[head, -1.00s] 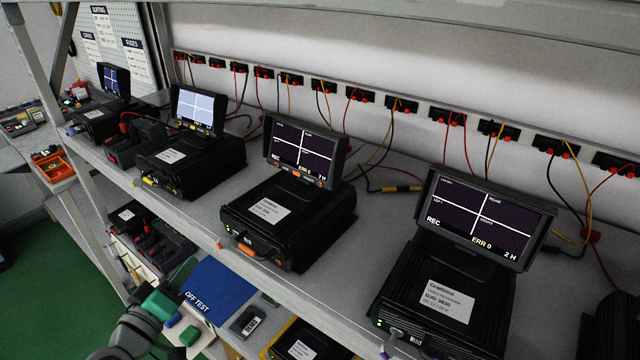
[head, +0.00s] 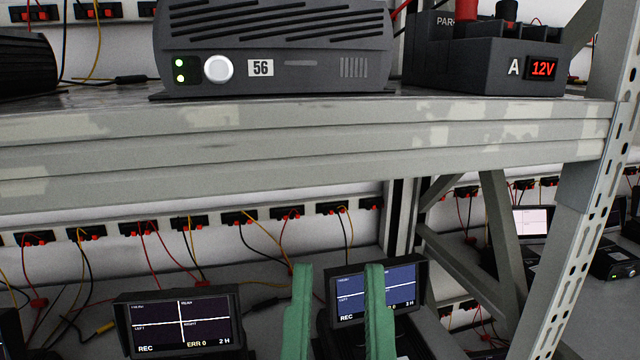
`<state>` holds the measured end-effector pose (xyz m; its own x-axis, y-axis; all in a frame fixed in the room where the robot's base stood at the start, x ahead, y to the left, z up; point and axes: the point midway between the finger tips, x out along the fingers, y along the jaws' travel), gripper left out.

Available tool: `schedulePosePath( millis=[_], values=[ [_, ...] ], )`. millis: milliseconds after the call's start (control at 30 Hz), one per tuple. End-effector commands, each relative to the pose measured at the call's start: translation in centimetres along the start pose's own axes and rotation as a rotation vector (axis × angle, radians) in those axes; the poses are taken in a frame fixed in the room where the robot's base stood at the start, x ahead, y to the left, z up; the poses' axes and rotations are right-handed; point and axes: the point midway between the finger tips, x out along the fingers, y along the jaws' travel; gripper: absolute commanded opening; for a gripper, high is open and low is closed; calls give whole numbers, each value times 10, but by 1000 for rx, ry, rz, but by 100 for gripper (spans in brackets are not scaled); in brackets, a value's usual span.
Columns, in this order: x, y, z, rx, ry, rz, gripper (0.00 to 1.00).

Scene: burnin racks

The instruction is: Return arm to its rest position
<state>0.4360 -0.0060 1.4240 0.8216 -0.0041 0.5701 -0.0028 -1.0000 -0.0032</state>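My gripper (head: 336,272) shows at the lower middle of the head view as two green fingers pointing up. The fingers stand apart with a clear gap, and nothing is between them. They are in front of a recorder with a lit blue-grey screen (head: 400,286) on the lower shelf, and hide part of it. I cannot tell how far the fingers are from that screen. The rest of my arm is out of view.
The upper shelf edge (head: 300,150) crosses the view above my gripper. It bears a black unit marked 56 (head: 290,75) and a 12V power unit (head: 480,65). A perforated rack post (head: 580,230) stands at right. Another recorder screen (head: 182,322) is at left. Wires hang from a socket strip (head: 110,232).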

Motion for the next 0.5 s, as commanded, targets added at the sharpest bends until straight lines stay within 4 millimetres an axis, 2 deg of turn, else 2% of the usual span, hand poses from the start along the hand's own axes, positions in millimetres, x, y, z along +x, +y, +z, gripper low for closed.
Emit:
schedulePosePath(
  millis=[33, 500],
  values=[
    [31, -1, -44, 1, 1, -1, 30],
    [164, -7, -233, 13, -5, -12, 30]
  ],
)
